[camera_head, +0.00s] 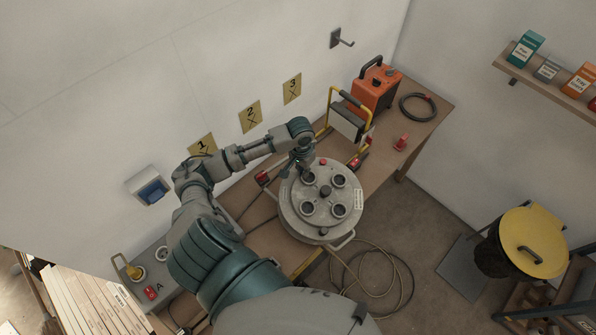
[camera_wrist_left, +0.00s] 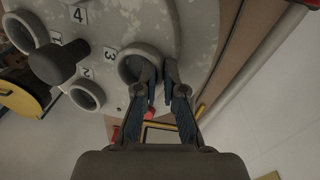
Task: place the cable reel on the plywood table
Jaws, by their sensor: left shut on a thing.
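The cable reel (camera_head: 334,222) is a round grey drum with several numbered sockets and a dark central knob; it also shows in the left wrist view (camera_wrist_left: 200,30). My left gripper (camera_head: 303,166) is at its upper left socket. In the wrist view the left gripper (camera_wrist_left: 160,78) is shut on the rim of the socket marked 3, one finger inside it and one outside. The plywood table (camera_head: 420,132) runs along the wall; the reel overlaps its front edge in the head view. I cannot tell whether the reel touches the table. My right gripper is not in view.
An orange case (camera_head: 375,90), a work light on a yellow stand (camera_head: 347,120), a black cable coil (camera_head: 403,106) and a red plug (camera_head: 401,142) occupy the table's far end. A loose cable (camera_head: 398,262) lies on the floor below the reel.

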